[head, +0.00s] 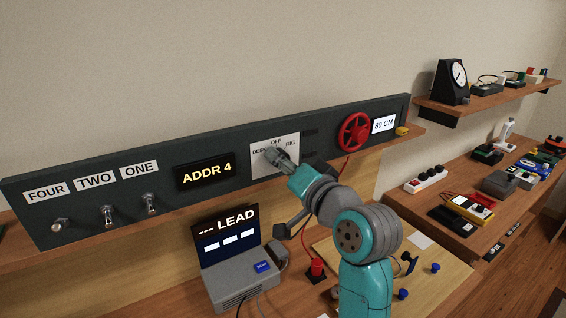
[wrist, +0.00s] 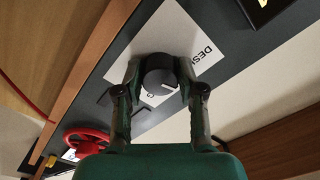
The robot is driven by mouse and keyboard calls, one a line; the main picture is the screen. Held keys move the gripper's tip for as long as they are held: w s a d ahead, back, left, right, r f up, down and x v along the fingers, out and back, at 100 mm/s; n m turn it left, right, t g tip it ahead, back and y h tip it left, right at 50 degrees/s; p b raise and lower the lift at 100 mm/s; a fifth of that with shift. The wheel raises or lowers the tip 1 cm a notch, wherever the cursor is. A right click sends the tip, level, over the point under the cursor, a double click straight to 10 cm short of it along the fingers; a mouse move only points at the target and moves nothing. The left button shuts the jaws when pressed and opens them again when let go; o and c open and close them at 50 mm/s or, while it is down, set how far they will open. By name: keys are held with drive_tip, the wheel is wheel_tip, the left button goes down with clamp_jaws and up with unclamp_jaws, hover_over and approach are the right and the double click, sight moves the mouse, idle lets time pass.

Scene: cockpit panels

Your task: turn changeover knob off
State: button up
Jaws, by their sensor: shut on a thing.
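The changeover knob (wrist: 158,72) is dark grey and round, with a short pale line near its lower edge in the wrist view. It sits on a white label plate (head: 261,168) lettered DES..., OFF and RIG. My gripper (head: 278,157) is at the plate in the head view and hides most of the knob there. In the wrist view my gripper's fingers (wrist: 159,82) are on either side of the knob and closed on it. The OFF lettering is hidden in the wrist view. I cannot tell which label the pale line points to.
The dark panel holds toggle switches (head: 108,215), an ADDR 4 display (head: 206,174), a red handwheel (head: 354,132) and an 80 CM display (head: 384,124). A grey device with a LEAD screen (head: 229,236) stands below. The wall above the panel is clear.

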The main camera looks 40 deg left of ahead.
drive_tip(key=shift+m, duration=1.5)
drive_tip(key=o, duration=1.1)
drive_tip(key=shift+o, duration=0.2)
drive_tip(key=v, duration=1.2)
drive_tip(key=shift+f, duration=0.1)
